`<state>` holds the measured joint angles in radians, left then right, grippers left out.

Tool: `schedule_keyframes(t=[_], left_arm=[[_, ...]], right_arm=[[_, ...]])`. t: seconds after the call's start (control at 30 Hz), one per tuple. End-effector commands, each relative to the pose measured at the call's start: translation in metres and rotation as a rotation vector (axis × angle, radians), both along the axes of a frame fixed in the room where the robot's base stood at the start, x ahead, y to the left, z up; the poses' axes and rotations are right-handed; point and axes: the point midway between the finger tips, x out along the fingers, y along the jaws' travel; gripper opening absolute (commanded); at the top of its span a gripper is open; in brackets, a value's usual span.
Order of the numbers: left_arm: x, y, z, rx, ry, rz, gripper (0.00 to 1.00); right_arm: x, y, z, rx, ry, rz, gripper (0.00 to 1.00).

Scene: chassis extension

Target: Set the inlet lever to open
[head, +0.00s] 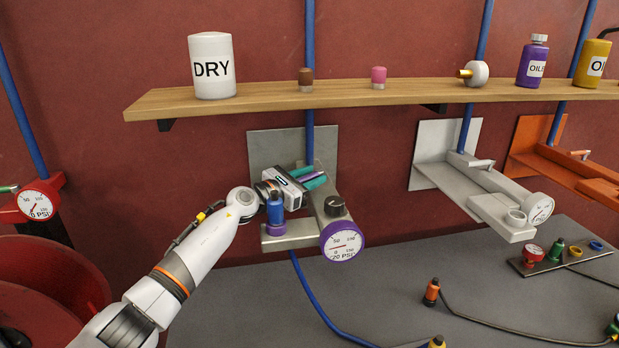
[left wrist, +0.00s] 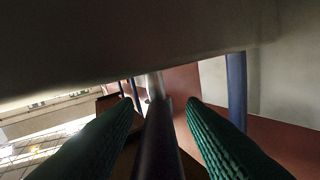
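My left gripper (head: 309,178) reaches in from the left at the middle manifold (head: 331,222), a grey metal body with a purple-rimmed gauge (head: 342,241). Its two green fingers are apart. A purple lever handle (head: 309,176), likely the inlet lever, lies between them. In the left wrist view my left gripper (left wrist: 160,115) has a dark rod-like handle (left wrist: 160,140) between its ribbed fingers, with a gap visible on each side. Whether either finger touches it lower down, I cannot tell. The lever's pivot is mostly hidden by the gripper. My right gripper is in neither view.
A wooden shelf (head: 270,98) with a DRY canister (head: 211,66) runs above the manifold. A blue-topped fitting (head: 275,208) stands just below my wrist. A white manifold (head: 480,190) is to the right. A red reel (head: 60,285) stands at the left.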

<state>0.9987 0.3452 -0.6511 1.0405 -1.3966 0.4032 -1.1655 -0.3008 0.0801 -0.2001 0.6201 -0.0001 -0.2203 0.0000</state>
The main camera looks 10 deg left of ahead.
Motion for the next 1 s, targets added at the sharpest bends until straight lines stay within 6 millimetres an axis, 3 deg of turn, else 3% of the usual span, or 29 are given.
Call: schedule_keyframes(t=[0.13,0.27,0.5,0.7,1.0], left_arm=[[0.0,0.0,0.002,0.001,-0.001,0.0,0.37],[0.0,0.0,0.017,0.004,-0.004,-0.001,0.37],[0.0,0.001,0.063,0.003,-0.006,-0.001,0.37],[0.0,0.0,0.091,0.002,-0.003,0.0,0.37],[0.0,0.0,0.1,0.001,0.001,0.0,0.37]], right_arm=[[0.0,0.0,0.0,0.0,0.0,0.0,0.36],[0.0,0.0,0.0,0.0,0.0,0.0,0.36],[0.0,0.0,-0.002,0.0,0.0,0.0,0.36],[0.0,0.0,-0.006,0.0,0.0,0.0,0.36],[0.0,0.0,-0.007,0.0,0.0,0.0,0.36]])
